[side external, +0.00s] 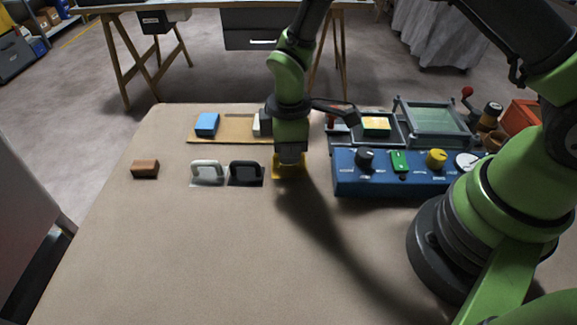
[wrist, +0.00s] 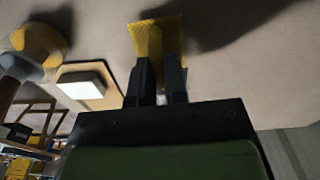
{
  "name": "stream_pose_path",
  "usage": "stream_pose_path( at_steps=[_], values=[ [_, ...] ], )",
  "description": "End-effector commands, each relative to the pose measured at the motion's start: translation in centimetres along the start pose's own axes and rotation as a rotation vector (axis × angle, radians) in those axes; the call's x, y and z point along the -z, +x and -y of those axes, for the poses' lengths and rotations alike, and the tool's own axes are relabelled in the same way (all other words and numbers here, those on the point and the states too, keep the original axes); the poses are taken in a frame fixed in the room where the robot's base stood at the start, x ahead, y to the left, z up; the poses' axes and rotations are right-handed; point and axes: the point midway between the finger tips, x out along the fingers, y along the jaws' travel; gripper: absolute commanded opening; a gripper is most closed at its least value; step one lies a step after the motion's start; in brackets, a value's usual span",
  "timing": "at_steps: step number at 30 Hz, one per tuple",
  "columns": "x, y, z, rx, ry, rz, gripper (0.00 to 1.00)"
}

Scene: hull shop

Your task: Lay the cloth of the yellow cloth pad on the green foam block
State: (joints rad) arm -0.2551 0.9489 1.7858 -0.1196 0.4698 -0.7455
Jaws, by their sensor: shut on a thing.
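The yellow cloth pad (side external: 279,173) is at the table, right of the black pad and under my gripper (side external: 290,160). In the wrist view, its textured yellow cloth (wrist: 140,40) spreads around a yellow grip (wrist: 156,50), and my gripper (wrist: 159,75) is shut on that grip. The cloth looks flat on or close to the table; I cannot tell whether it touches. A block with a yellowish top and some green (side external: 376,127) sits in a grey tray at the back right. I cannot make out a plainly green foam block; my arm hides part of the board.
A tan board (side external: 230,138) at the back holds a blue block (side external: 207,124) and a whitish block (wrist: 84,84). A blue control panel (side external: 350,185) stands right. The front table is clear.

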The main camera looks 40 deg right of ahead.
Motion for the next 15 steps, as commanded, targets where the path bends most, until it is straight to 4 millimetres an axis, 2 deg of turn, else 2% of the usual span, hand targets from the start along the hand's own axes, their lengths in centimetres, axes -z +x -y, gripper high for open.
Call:
stream_pose_path(
  at_steps=[15],
  values=[
    [0.0,-4.4,0.0,-0.001,0.0,-0.001,0.0]
  ],
)
